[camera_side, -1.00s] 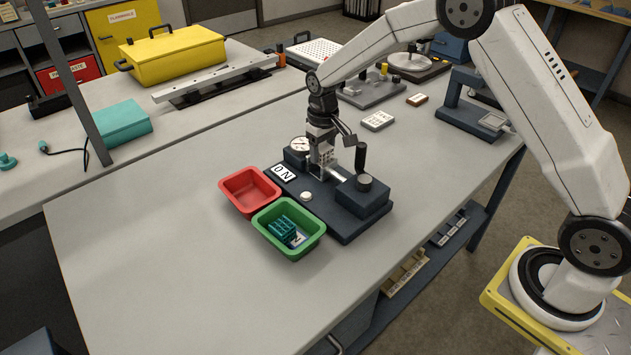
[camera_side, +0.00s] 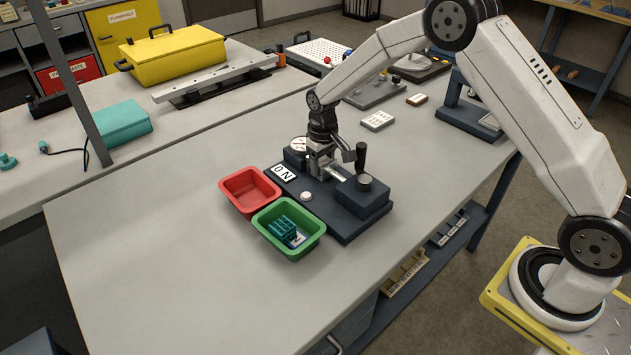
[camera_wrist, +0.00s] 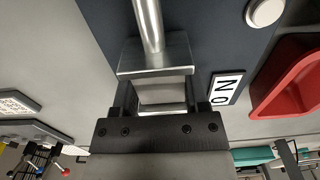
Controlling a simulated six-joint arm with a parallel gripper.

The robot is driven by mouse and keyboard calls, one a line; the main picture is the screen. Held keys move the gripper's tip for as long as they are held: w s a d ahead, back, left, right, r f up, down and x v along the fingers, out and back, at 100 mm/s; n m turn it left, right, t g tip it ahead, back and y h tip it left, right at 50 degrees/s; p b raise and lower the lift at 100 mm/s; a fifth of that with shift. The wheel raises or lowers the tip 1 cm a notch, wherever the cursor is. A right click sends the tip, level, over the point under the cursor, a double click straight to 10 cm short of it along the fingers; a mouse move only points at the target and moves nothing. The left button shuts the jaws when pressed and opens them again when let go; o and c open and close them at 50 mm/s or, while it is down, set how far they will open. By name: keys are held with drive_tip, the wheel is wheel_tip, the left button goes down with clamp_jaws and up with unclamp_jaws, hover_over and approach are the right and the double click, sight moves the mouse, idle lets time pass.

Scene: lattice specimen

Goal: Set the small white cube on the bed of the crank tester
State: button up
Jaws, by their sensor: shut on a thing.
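The crank tester (camera_side: 325,212) stands mid-table on a dark base, with a round dial at the back and a black crank handle. A steel rod (camera_wrist: 149,22) and its square steel plate (camera_wrist: 155,56) run along its bed. My gripper (camera_side: 319,168) points down, low over the bed near the dial. In the wrist view my gripper (camera_wrist: 161,104) is shut on the small white cube (camera_wrist: 163,88), which shows as a pale block close beside the plate. Whether the cube touches the bed or the plate cannot be told. In the side view my jaws largely hide the cube.
An empty red tray (camera_side: 228,198) and a green tray (camera_side: 265,239) holding teal lattice pieces stand left of the tester. A number card (camera_side: 283,173) lies on the base by the red tray. The table's left front is clear.

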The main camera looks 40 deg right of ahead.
sight(322, 160)
drive_tip(key=o, duration=1.2)
drive_tip(key=shift+o, duration=0.2)
wheel_tip(322, 160, up, 12)
drive_tip(key=shift+r, duration=0.15)
